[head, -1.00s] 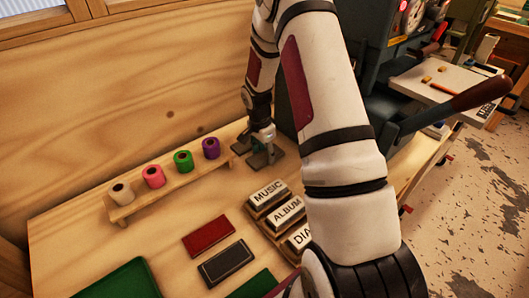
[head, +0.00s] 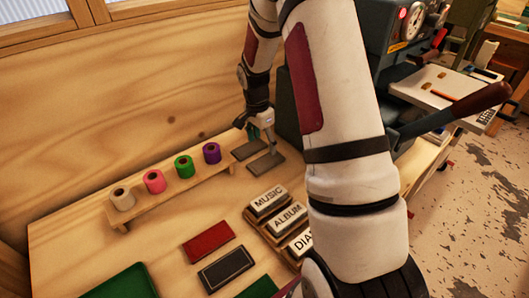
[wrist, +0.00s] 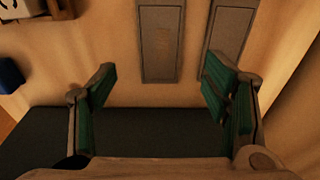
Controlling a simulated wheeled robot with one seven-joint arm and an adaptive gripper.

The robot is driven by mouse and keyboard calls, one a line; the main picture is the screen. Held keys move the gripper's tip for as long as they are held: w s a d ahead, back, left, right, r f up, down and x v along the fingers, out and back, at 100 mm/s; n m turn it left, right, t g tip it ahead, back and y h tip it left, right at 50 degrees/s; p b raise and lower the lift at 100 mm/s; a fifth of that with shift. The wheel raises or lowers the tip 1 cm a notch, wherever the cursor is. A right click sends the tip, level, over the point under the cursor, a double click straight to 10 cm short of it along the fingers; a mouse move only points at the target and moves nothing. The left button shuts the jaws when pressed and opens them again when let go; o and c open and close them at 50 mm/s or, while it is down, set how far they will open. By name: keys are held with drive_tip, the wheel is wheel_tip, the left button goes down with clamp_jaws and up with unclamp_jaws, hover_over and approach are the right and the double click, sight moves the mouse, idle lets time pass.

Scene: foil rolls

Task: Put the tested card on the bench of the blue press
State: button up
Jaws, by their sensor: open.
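Two narrow grey cards lie side by side on the wooden bench (head: 60,262): one on the left (head: 247,148) and one on the right (head: 266,163) in the head view. In the wrist view, one card (wrist: 160,42) lies ahead between the fingers and shows a faint brownish mark; the other (wrist: 231,32) is to its right. I cannot tell which is the tested card. My gripper (head: 262,132) is open and empty above the bench beside the cards; its green-padded fingers show in the wrist view (wrist: 158,78). The dark blue-grey press (head: 375,25) stands right, partly hidden by my arm.
A rack (head: 178,188) of several foil rolls stands left of the cards. Labelled blocks (head: 287,217), a red pad (head: 208,239) and a black pad (head: 226,266) lie nearer. The press's long lever (head: 465,108) sticks out right. Bare bench lies between rack and blocks.

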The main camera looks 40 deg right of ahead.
drive_tip(key=s+a+r+n+t, duration=0.1)
drive_tip(key=s+a+r+n, duration=0.4)
drive_tip(key=r, duration=0.6)
drive_tip(key=s+a+r+n+t, duration=0.1)
drive_tip(key=s+a+r+n, duration=0.2)
drive_tip(key=s+a+r, duration=0.55)
drive_tip(key=s+a+r+n, duration=0.1)
drive_tip(key=s+a+n, duration=0.1)
drive_tip(key=s, duration=0.3)
drive_tip(key=s+a+r+n+y, duration=0.1)
drive_tip(key=s+a+r+n, duration=0.1)
drive_tip(key=s+n, duration=0.2)
drive_tip(key=s+a+r+n+t, duration=0.1)
drive_tip(key=s+a+n, duration=0.2)
drive_tip(key=s, duration=0.5)
drive_tip(key=shift+r+n, duration=0.3)
drive_tip(key=shift+a+r, duration=0.1)
drive_tip(key=shift+t, duration=0.6)
wheel_tip(320, 180, up, 6)
drive_tip(key=p, duration=0.4)
drive_tip(key=shift+w+f, duration=0.1)
drive_tip(key=shift+f, duration=0.15)
